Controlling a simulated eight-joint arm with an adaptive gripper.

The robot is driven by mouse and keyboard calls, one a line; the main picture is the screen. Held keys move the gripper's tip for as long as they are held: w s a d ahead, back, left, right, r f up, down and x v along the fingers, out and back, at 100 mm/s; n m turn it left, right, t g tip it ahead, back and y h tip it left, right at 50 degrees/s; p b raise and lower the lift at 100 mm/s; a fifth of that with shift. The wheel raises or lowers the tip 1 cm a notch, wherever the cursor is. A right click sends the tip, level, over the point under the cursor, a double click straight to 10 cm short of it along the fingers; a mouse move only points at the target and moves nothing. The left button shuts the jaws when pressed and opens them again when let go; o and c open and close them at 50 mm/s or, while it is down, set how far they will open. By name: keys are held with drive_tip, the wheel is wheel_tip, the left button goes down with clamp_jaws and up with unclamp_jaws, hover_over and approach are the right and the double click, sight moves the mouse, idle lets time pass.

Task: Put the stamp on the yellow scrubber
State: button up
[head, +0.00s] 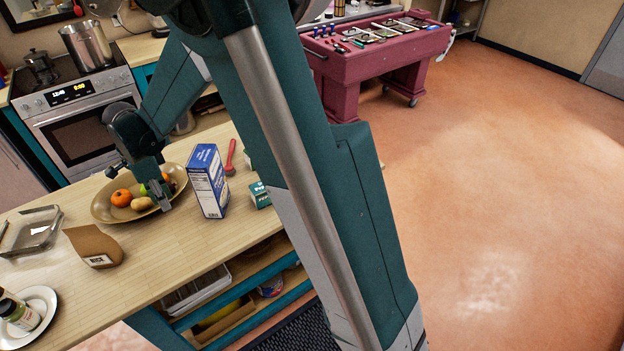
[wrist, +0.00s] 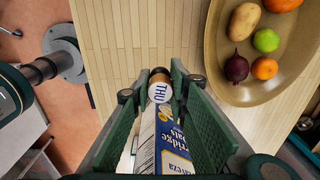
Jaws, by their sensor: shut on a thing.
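A small round stamp (wrist: 161,90) with a brown upper rim and a white face lettered "THU" sits between the fingertips of my gripper (wrist: 158,87) in the wrist view. My gripper is shut on it. In the head view my gripper (head: 162,196) is above the counter at the bowl's right edge, left of a blue and white box. I cannot make out the stamp there. I cannot identify the yellow scrubber in either view.
The blue and white box (head: 208,181) stands close to my gripper; its lettered side (wrist: 172,145) shows between the fingers. An oval bowl (head: 103,206) holds fruit and vegetables. A brown rice bag (head: 92,243) and glass dish (head: 32,231) stand left.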

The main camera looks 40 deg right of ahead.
wheel_tip(320, 180, up, 18)
drive_tip(key=d+m, duration=0.3)
drive_tip(key=d, duration=2.2)
drive_tip(key=s+d+m+p, duration=0.15)
drive_tip(key=s+d, duration=0.35)
drive_tip(key=d, duration=0.8)
drive_tip(key=s+d+m, duration=0.3)
drive_tip(key=s+d, duration=0.2)
drive_tip(key=d, duration=0.9)
wheel_tip(320, 180, down, 18)
drive_tip(key=shift+n, duration=0.25)
drive_tip(key=shift+f, duration=2.95)
drive_tip(key=shift+f, duration=0.1)
drive_tip(key=shift+f, duration=1.95)
